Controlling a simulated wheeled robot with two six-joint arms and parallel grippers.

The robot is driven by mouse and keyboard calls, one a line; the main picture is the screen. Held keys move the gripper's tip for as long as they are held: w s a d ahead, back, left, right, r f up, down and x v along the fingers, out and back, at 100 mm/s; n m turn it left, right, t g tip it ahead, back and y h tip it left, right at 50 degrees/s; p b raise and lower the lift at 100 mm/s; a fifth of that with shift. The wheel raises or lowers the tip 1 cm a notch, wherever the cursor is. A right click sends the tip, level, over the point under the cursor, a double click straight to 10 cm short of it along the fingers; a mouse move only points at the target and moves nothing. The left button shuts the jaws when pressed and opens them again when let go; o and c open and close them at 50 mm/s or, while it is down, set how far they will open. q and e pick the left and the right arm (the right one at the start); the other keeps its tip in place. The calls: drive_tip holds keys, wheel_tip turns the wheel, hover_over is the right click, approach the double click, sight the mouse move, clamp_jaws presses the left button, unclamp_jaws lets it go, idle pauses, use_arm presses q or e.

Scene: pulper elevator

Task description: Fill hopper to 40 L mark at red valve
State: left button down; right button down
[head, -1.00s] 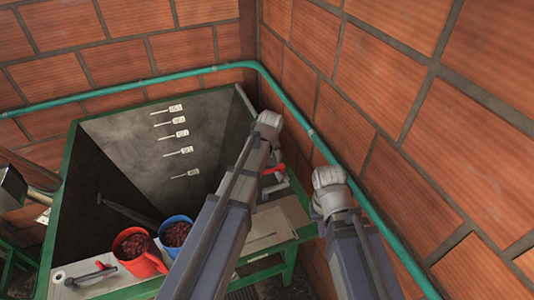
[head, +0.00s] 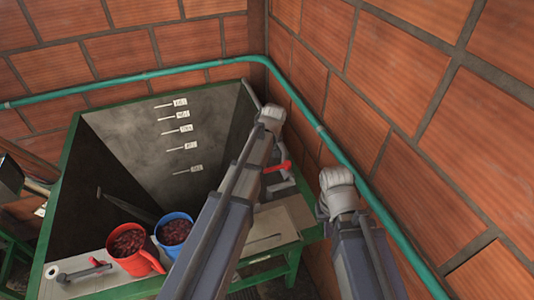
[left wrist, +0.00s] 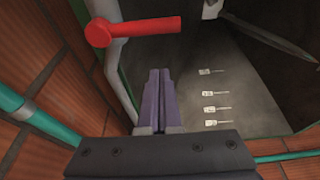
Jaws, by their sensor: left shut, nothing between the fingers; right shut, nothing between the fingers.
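The hopper (head: 58,205) is a deep grey bin with a green rim. Several white level tags (head: 180,129) run down its back wall; their numbers are too small to read. No fruit shows inside the visible part. The red valve (head: 280,167) has a red handle on a grey pipe at the hopper's right side; it also shows in the left wrist view (left wrist: 140,30). My left gripper (left wrist: 160,75) is shut and empty, beside and below the red handle in that view. In the head view my arm hides it. My right gripper (head: 325,205), mostly hidden by its arm, is shut near the right wall.
A red mug (head: 145,265) and a blue mug (head: 172,250), both holding dark red fruit, stand on the front ledge (head: 100,283). A grey tool (head: 85,272) and white roll (head: 53,272) lie left of them. A teal pipe (head: 150,75) follows the brick walls.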

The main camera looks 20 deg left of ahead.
sight(276, 168)
use_arm(q)
drive_tip(key=d+b+x, duration=0.1)
drive_tip(key=b+x, duration=0.4)
drive_tip(key=x, duration=0.1)
drive_tip(key=s+p, duration=0.1)
drive_tip(key=s+d+r+p, duration=0.1)
drive_tip(key=s, duration=0.1)
drive_tip(key=shift+s+d+r, duration=0.15)
drive_tip(key=shift+r, duration=0.05)
drive_tip(key=shift+d, duration=0.1)
